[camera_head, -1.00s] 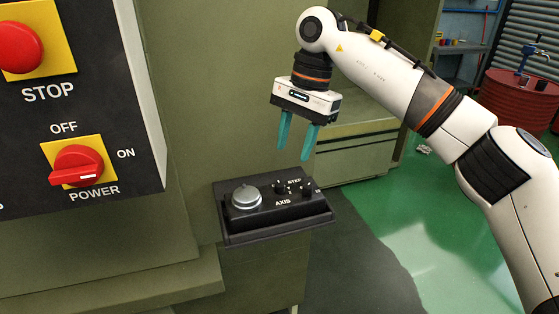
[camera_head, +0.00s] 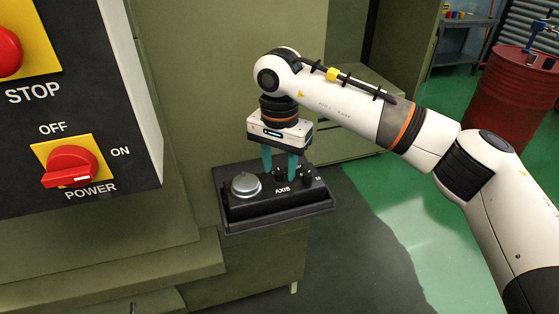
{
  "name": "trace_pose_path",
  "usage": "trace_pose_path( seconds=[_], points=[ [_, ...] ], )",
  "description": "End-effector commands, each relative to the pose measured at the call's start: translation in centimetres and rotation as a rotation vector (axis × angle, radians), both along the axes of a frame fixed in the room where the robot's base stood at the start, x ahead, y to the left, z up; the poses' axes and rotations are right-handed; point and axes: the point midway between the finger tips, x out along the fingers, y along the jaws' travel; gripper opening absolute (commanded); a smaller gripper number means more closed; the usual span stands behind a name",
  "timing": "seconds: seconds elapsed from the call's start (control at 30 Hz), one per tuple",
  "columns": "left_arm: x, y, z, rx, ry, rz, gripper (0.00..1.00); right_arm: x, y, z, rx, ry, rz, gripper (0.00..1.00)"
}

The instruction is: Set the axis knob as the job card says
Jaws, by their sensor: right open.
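A black control box (camera_head: 270,209) marked AXIS sits on a ledge of the green machine. It carries a round silver dial (camera_head: 245,185) at its left and two small black knobs at its back. One small knob (camera_head: 308,179) shows at the right; the other (camera_head: 280,174) is partly hidden between the fingers of my right gripper (camera_head: 280,174). My right gripper points down over the box, open, with its two teal fingers either side of that knob. I cannot tell whether they touch it. The STEP lettering is hidden behind the gripper. No job card shows. My left gripper is out of view.
A panel at the left has a red STOP button (camera_head: 8,52) and a red POWER switch (camera_head: 70,167). Green machine faces stand behind and below the box. A red drum (camera_head: 512,98) stands far right. Open floor lies right of the box.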

Motion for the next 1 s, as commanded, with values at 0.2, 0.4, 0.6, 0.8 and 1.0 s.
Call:
trace_pose_path(
  seconds=[0.2, 0.4, 0.6, 0.8, 1.0],
  points=[
    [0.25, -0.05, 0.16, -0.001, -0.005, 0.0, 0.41, -0.01, 0.0, -0.55, 0.001, 0.0, -0.001, 0.41],
    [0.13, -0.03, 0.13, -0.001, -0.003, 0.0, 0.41, 0.0, 0.0, -0.52, 0.001, 0.0, -0.001, 0.32],
    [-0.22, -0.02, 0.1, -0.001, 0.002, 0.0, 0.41, 0.0, 0.0, -0.49, 0.001, 0.0, -0.001, 0.0],
    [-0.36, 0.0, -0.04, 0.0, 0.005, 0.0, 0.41, 0.01, 0.0, -0.51, 0.001, 0.0, -0.011, 0.0],
    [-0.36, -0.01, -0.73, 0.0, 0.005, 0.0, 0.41, 0.04, 0.0, -0.59, 0.001, -0.002, -0.073, 0.0]
  ],
)
